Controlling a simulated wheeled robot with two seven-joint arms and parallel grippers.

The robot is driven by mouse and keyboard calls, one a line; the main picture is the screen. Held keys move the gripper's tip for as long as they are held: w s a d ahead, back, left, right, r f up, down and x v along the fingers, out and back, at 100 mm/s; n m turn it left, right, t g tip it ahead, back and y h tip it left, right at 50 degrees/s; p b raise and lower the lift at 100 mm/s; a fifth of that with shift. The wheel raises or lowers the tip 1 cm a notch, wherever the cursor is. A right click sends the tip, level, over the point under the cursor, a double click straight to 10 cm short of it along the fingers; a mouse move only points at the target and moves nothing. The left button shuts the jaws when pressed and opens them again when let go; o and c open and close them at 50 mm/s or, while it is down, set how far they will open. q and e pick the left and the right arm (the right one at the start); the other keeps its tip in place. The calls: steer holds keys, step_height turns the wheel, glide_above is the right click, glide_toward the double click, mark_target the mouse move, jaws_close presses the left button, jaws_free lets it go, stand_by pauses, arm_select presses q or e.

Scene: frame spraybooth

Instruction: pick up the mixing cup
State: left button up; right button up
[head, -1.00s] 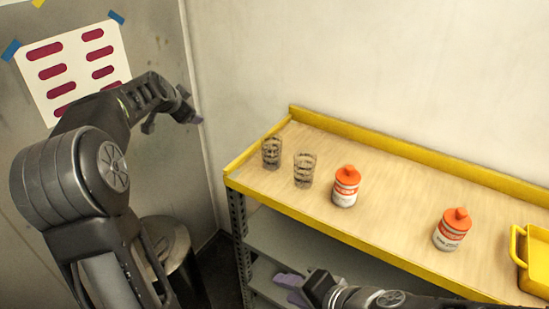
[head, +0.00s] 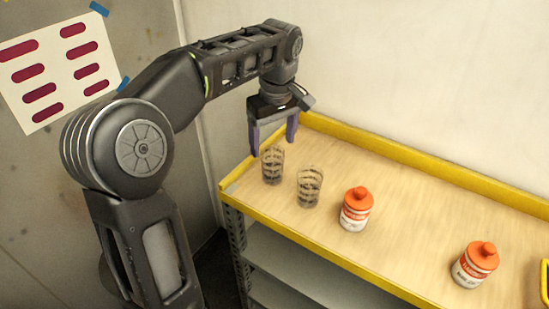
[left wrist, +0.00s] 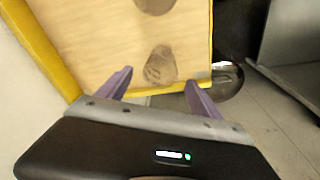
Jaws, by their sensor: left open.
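Two clear cups with dark markings stand upright on the shelf top: a left cup (head: 273,165) and a right cup (head: 310,188). The frames do not tell which is the mixing cup. My left gripper (head: 273,150) is open, fingers pointing down, just above and behind the left cup. In the left wrist view one cup (left wrist: 160,66) shows between and beyond the open fingertips (left wrist: 159,78), with another cup (left wrist: 155,4) cut by the top edge. Nothing is held. My right gripper is out of view.
A yellow-edged wooden shelf top (head: 410,208) holds the cups. Two orange-capped containers stand to their right, one near (head: 356,209) and one farther along (head: 475,265). A yellow tray (head: 544,283) is at the right edge. A wall rises close behind the shelf.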

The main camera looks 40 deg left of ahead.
mark_target(272, 163)
arm_select(q)
steer(key=shift+d+f, duration=0.1)
steer(key=shift+s, duration=0.1)
steer(key=shift+f, duration=1.25)
steer(key=shift+w+a+f+p, duration=0.15)
steer(key=shift+f+p, duration=0.1)
steer(key=shift+f, duration=0.6)
steer(key=shift+w+a+f+p, duration=0.1)
steer(key=shift+a+f+p, duration=0.15)
steer(key=shift+f, duration=0.65)
steer(key=shift+w+a+f+p, duration=0.1)
steer(key=shift+f+p, duration=0.2)
steer(key=shift+f, duration=0.55)
steer(key=c, duration=1.4)
